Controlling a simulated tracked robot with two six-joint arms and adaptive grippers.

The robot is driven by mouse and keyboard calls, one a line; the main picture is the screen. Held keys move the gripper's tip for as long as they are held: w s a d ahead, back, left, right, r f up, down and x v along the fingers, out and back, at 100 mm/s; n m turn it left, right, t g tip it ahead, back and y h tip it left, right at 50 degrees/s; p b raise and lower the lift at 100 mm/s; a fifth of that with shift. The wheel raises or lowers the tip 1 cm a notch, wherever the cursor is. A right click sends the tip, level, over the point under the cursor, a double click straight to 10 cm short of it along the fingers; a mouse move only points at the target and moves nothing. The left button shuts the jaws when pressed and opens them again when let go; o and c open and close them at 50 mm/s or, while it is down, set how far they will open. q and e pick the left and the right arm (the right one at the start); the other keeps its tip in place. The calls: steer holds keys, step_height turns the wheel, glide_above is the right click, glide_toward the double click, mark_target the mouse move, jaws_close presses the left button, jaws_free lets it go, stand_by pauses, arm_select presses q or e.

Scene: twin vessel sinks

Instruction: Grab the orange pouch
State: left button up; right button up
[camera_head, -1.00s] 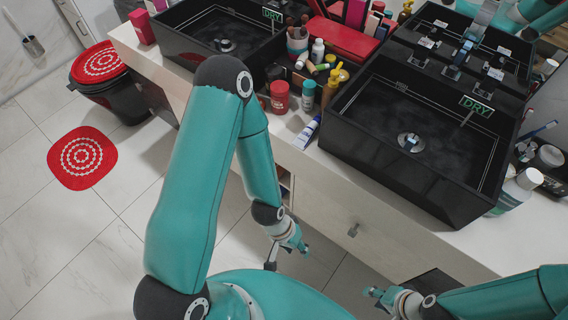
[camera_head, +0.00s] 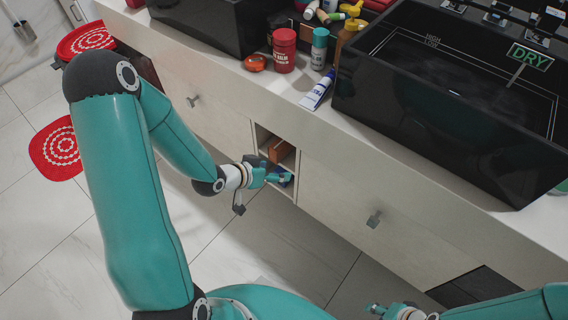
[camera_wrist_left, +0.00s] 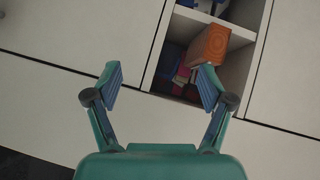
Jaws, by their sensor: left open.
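An orange block-like item (camera_head: 279,150), which looks like the orange pouch, lies in an open cubby in the cabinet front below the counter. In the left wrist view the orange pouch (camera_wrist_left: 209,46) appears beyond the right fingertip, tilted and sticking up past a shelf edge. My left gripper (camera_head: 279,178) is at the cubby's front in the head view. In the left wrist view my left gripper (camera_wrist_left: 160,80) is open, with nothing between its fingers. My right gripper (camera_head: 376,309) is low at the bottom edge of the head view, and its jaws are too small to judge.
The cubby (camera_head: 262,135) has a shelf and holds darker blue and reddish items. Flat cabinet fronts with handles (camera_head: 374,218) flank it. Above, the counter carries a red jar (camera_head: 284,50), an orange-red oval item (camera_head: 254,63), a tube (camera_head: 318,91) and a black sink (camera_head: 450,95).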

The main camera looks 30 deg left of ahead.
arm_select(q)
steer(key=a+f+m+t+y+b, duration=0.1)
steer(key=a+f+m+t+b, duration=0.15)
steer(key=a+b, duration=0.55)
steer(key=t+b, duration=0.1)
steer(key=b, duration=0.3)
glide_toward(280, 143)
steer(key=x, duration=0.3)
steer(key=f+x, duration=0.1)
steer(key=x, duration=0.2)
steer(key=shift+s, duration=0.2)
steer(key=shift+w+r+b+x, duration=0.15)
steer(key=shift+b+x, duration=0.1)
steer(key=shift+x, duration=0.8)
steer(key=shift+r+b+x, duration=0.2)
steer(key=shift+b+x, duration=0.1)
steer(key=shift+x, duration=0.75)
steer(key=shift+w+r+b+x, duration=0.15)
steer(key=shift+b+x, duration=0.1)
steer(key=shift+x, duration=0.8)
steer(key=shift+s, duration=0.1)
arm_select(e)
step_height(280, 143, down, 16)
steer(key=shift+f, duration=0.25)
arm_select(q)
steer(key=shift+c, duration=0.3)
steer(key=c, duration=1.3)
